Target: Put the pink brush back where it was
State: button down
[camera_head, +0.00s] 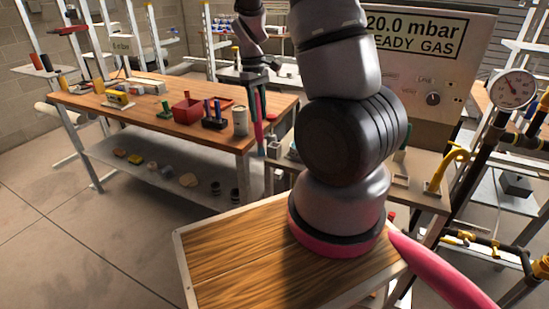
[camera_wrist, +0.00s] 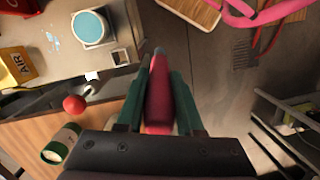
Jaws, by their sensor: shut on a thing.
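The pink brush (camera_head: 258,128) hangs from my gripper (camera_head: 257,100) in the head view, beside the right end of the wooden workbench (camera_head: 165,100). In the wrist view my gripper (camera_wrist: 158,78) has its green fingers closed on either side of the brush (camera_wrist: 158,95), which points away from the camera. The brush's bristles cannot be made out. My arm covers part of the head view.
The workbench holds a red bin (camera_head: 187,110), a grey can (camera_head: 240,121) and several tools. Its lower shelf (camera_head: 150,170) carries small items. A control panel (camera_head: 420,75) and pressure gauge (camera_head: 513,89) stand at right. Open floor (camera_head: 60,220) lies front left.

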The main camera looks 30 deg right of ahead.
jog(key=w+d+r+n+t, duration=0.2)
jog(key=w+d+r+n, duration=0.1)
jog(key=d, duration=0.5)
notch_tip(320, 180, down, 9)
jog(key=shift+f, duration=0.15)
jog(key=c, duration=0.5)
grip_release()
jog(key=shift+a, duration=0.1)
jog(key=shift+c, duration=0.2)
notch_tip(320, 180, up, 12)
jog(key=s+a+r+m+t+y, duration=0.1)
jog(key=s+a+r+m+t, duration=0.2)
jog(key=r, duration=0.4)
jog(key=s+a+r+m+y, duration=0.1)
jog(key=s+a+r+m, duration=0.3)
jog(key=r, duration=0.4)
jog(key=s+a+r+m+t, duration=0.2)
jog(key=s+a+r, duration=0.1)
jog(key=s, duration=0.3)
jog(key=s+a+r+m+t, duration=0.2)
jog(key=s+a+r, duration=0.1)
jog(key=s, duration=0.3)
jog(key=shift+a+r+m, duration=0.3)
jog(key=shift+a+r, duration=0.05)
jog(key=shift+a, duration=0.1)
